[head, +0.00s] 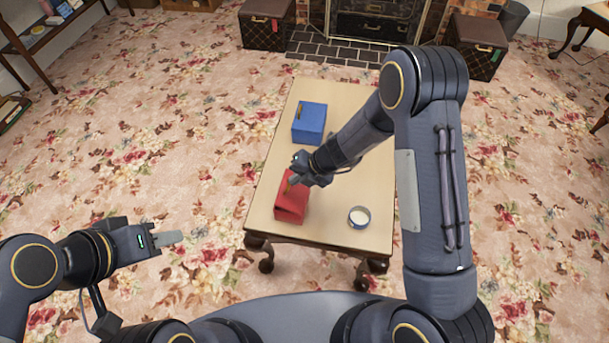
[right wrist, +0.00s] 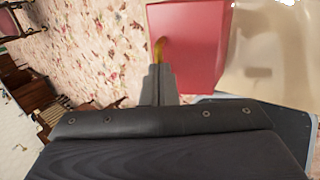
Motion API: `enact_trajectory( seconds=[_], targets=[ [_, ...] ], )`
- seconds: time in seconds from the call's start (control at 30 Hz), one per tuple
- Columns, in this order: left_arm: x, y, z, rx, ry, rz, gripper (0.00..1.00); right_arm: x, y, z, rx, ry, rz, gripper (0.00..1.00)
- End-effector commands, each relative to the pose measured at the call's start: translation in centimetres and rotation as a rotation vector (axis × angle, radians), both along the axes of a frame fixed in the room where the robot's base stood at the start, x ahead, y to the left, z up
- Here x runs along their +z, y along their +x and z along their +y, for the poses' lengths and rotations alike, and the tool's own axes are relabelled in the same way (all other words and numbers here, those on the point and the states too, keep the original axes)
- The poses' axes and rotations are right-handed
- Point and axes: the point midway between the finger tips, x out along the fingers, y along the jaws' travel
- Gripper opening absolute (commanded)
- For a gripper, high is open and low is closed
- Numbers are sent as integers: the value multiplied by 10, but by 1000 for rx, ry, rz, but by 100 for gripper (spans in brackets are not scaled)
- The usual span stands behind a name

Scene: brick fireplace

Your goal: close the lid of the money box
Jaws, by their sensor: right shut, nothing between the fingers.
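A red box (head: 291,208) sits on the near left part of the wooden table. A blue box (head: 309,125) with a small dark gold piece on top stands farther back. I cannot tell from these frames which is the money box. My right gripper (head: 291,182) is shut and empty at the far end of the red box. In the right wrist view the fingertips (right wrist: 158,75) are close to a curved yellow piece at the edge of the red box (right wrist: 195,45); contact is unclear. My left gripper (head: 172,238) is left of the table, over the carpet, seen side-on.
A small round container with white contents (head: 359,218) stands at the table's near right. The table (head: 270,195) has bare wood between the boxes and along its left edge. My right arm hides much of its right side. A fireplace and trunks (head: 266,25) are beyond.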

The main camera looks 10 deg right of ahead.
Motion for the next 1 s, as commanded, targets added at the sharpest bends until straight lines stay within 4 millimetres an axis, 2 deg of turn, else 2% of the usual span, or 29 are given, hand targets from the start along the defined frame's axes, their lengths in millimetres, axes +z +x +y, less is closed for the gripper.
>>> enact_trajectory(
  seconds=[0.4,0.57,0.7,1.0],
  targets=[
    [-1,0,0,0,0,0,36,-3,1,2,-1,0,-1,0],
    [19,0,0,0,0,0,36,-2,4,12,0,0,4,0],
    [37,0,0,0,0,-1,36,-12,9,28,-2,2,4,0],
    [39,0,0,0,0,0,36,-25,13,36,-1,-1,0,0]
  ],
)
